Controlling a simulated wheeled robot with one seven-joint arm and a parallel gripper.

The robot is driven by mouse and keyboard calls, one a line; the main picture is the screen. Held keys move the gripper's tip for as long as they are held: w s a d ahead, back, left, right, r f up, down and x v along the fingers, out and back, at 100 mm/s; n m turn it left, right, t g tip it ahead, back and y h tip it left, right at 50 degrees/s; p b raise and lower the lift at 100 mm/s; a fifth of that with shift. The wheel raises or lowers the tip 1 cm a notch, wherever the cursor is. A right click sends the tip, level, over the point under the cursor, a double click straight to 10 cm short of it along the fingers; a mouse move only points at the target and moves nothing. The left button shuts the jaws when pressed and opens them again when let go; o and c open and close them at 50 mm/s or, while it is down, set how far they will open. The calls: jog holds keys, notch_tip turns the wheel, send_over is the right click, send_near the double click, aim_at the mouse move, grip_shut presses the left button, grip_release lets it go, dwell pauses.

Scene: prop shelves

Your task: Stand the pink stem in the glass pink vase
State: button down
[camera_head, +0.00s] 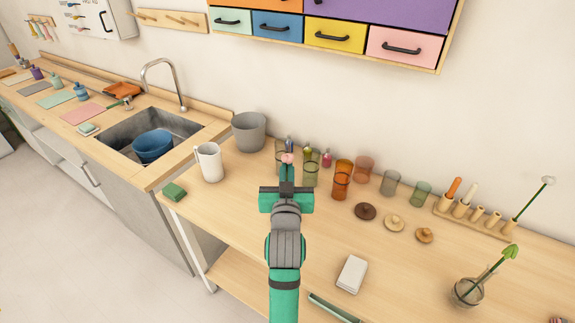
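My gripper (287,165) points away from me over the middle of the counter, its fingers close together. A small pink tip, which looks like the head of the pink stem (287,158), shows right at the fingertips. The rest of that stem is hidden by the fingers and arm. The pinkish-red glass vase (365,167) stands upright at the back of the counter, to the right of my gripper and apart from it. It stands behind and right of an orange glass vase (342,182). No stem shows in the pink vase.
An olive glass (311,172), a grey glass (391,182) and a green glass (420,194) stand nearby. Brown and tan lids (365,211) lie in front. A clear vase (467,293) holds a green-leafed stem. A pitcher (209,163) is left.

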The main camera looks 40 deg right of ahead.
jog(key=shift+f, duration=0.8)
dwell(0.9)
jog(key=c, duration=1.9)
grip_release()
jog(key=v, duration=1.1)
jog(key=shift+w+f, duration=0.1)
